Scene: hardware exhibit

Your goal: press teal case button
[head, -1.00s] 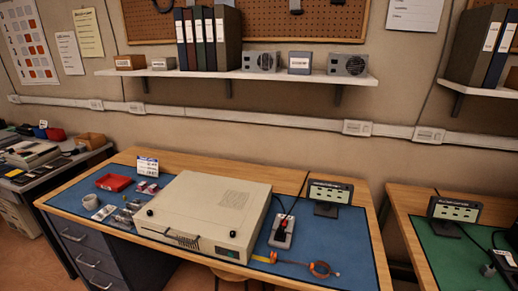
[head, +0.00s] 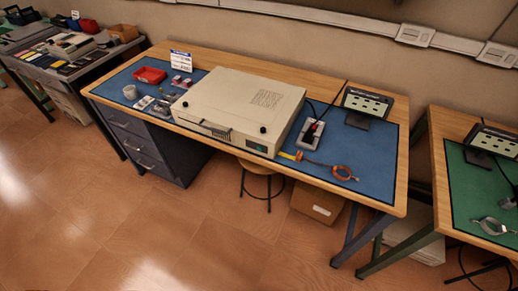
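A beige computer case (head: 240,105) lies flat on the blue mat of the wooden desk, its front facing me. On its front are a dark handle or slot (head: 215,131) at the left and a small teal-green patch (head: 222,133) beside it. A darker teal label or button area (head: 257,146) sits at the right of the front; at this size I cannot tell which part is the button. Neither of my grippers shows in the head view.
A stool (head: 259,168) and a cardboard box (head: 316,203) stand beneath. The floor in front is clear.

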